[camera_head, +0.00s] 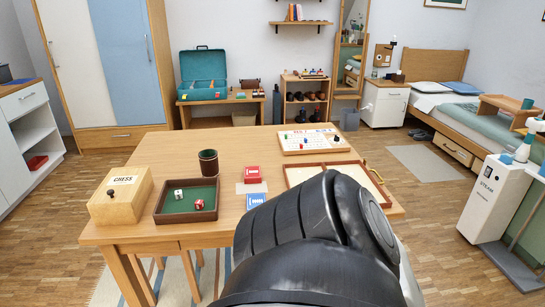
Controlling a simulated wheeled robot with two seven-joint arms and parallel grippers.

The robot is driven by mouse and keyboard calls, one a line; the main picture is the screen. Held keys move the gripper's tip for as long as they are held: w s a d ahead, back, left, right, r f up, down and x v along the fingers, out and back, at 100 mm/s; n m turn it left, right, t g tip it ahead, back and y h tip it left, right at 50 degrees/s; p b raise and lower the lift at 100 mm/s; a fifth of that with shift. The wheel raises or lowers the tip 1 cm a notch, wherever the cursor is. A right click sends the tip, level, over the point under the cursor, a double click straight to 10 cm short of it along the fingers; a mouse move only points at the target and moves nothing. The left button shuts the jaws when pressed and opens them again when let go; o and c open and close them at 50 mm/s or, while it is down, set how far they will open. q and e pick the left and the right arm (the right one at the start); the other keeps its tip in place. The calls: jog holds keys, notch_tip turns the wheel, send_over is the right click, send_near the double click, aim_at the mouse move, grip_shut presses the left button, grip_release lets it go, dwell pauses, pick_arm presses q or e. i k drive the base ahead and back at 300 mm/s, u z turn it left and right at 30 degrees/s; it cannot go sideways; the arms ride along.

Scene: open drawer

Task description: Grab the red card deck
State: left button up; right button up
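The red card deck (253,174) lies on the wooden table (180,147), near the middle, just behind a pale rectangle (251,188). A blue card deck (255,201) lies in front of that pale rectangle, close to a large black part of my own arm. The arm part covers the front right of the table and part of what lies there. The red deck is in plain view and nothing is holding it. Neither of my grippers can be made out in the head view.
Left of the decks are a dice tray (160,215) with dice, a dark cup (208,162) and a wooden CHESS box (121,207). Behind right are a white game board (312,151) and a wooden-framed board (378,173), partly hidden by my arm. The table's back left is clear.

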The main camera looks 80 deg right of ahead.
aim_at(252, 173)
jog(key=z, duration=2.4)
